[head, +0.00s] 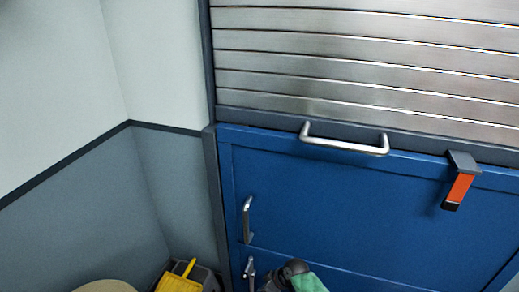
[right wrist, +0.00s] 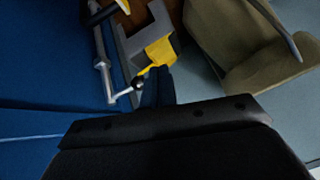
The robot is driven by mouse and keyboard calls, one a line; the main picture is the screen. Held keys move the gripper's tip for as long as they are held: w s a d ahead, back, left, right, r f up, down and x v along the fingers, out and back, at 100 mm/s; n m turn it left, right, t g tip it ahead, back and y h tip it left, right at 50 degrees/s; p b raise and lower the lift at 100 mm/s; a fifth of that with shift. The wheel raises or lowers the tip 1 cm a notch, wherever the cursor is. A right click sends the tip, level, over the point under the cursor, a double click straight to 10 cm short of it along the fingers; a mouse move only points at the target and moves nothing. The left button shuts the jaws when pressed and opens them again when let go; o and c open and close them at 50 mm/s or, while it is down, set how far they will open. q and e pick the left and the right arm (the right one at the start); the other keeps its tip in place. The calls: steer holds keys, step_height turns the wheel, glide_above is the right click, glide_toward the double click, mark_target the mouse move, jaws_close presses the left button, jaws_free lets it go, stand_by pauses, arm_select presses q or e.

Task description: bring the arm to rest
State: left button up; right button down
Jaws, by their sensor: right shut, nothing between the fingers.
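My right gripper (right wrist: 157,88) shows in the right wrist view as dark fingers beyond a broad black body. The fingers are together with nothing between them. In that view they are in front of a yellow object and close beside the blue cabinet face (right wrist: 40,60); I cannot tell whether they touch anything. In the head view, a dark rounded part with a green piece is at the bottom edge, and I cannot tell what it is. My left gripper is not in view.
The blue cabinet (head: 340,210) has a ribbed metal shutter (head: 360,60), a horizontal handle (head: 345,146) and an upright handle (head: 247,220). A yellow object (head: 178,284) and a beige seat (right wrist: 265,65) stand low by the wall.

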steer(key=s+d+f+m+h, duration=0.2)
steer(key=s+d, duration=0.3)
steer(key=s, duration=0.5)
steer(key=s+d+f+m+h, duration=0.2)
steer(key=s+d+m, duration=0.2)
steer(key=s, duration=0.7)
steer(key=s+d+f+m+h, duration=0.2)
steer(key=s+d, duration=0.4)
steer(key=s, duration=0.5)
steer(key=shift+f+m, duration=0.55)
steer(key=shift+m, duration=0.15)
steer(key=shift+s, duration=0.1)
